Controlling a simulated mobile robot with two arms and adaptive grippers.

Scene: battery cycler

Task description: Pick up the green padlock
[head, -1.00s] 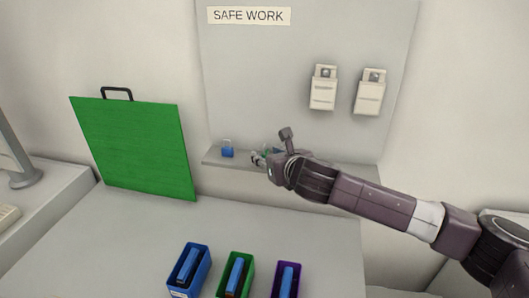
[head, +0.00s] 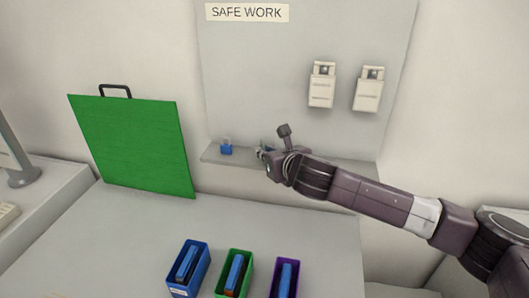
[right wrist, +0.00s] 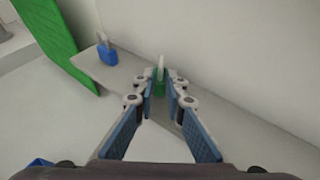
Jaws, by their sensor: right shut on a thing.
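The green padlock (right wrist: 160,84) stands between the fingertips of my right gripper (right wrist: 161,88) in the right wrist view, its pale shackle pointing up. The right gripper (head: 264,154) is shut on it at the shelf (right wrist: 90,68). In the head view the gripper hides the padlock. I cannot tell whether the padlock still touches the shelf. My left gripper is not in view.
A blue padlock (head: 226,147) stands on the shelf to the left of the gripper. A green board (head: 135,145) with a handle stands further left. Blue (head: 188,268), green (head: 234,273) and purple (head: 285,278) boxes are on the table in front.

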